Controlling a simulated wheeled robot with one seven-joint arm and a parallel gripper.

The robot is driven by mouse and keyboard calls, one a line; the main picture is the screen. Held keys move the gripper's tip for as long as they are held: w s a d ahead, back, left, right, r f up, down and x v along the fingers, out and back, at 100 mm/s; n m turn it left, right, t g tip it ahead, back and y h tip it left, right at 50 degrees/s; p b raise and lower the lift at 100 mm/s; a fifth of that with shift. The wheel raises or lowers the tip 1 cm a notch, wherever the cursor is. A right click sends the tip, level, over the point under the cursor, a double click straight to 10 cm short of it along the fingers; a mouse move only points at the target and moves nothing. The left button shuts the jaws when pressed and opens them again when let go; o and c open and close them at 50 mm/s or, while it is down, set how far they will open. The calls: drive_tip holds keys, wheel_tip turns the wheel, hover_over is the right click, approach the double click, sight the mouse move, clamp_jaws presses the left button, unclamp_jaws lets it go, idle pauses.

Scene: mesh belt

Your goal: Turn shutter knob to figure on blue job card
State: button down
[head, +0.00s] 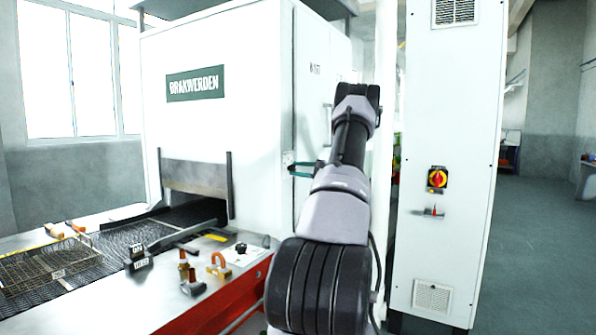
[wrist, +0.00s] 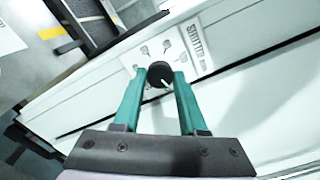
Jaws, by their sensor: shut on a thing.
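The shutter knob (wrist: 160,74) is black and round with a white pointer line, seen in the wrist view. It sits on a white plate (wrist: 196,40) lettered SHUTTER, with several small pictures printed around it, too small to read. My gripper (wrist: 159,80) has its teal fingers shut on the knob, one on each side. In the head view, my gripper (head: 303,169) reaches the side of the white oven (head: 215,125), by the small plate (head: 288,158). The knob is too small to make out there. I cannot make out a blue job card in either view.
The mesh belt (head: 100,262) runs into the oven mouth at left, with a wire basket (head: 45,266) on it. A tall white cabinet (head: 445,110) with a red-yellow switch (head: 437,179) stands right of my arm.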

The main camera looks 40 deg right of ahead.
drive_tip(key=shift+n, duration=2.2)
drive_tip(key=shift+f, duration=0.1)
drive_tip(key=shift+c, duration=2.2)
unclamp_jaws()
drive_tip(key=v, duration=1.1)
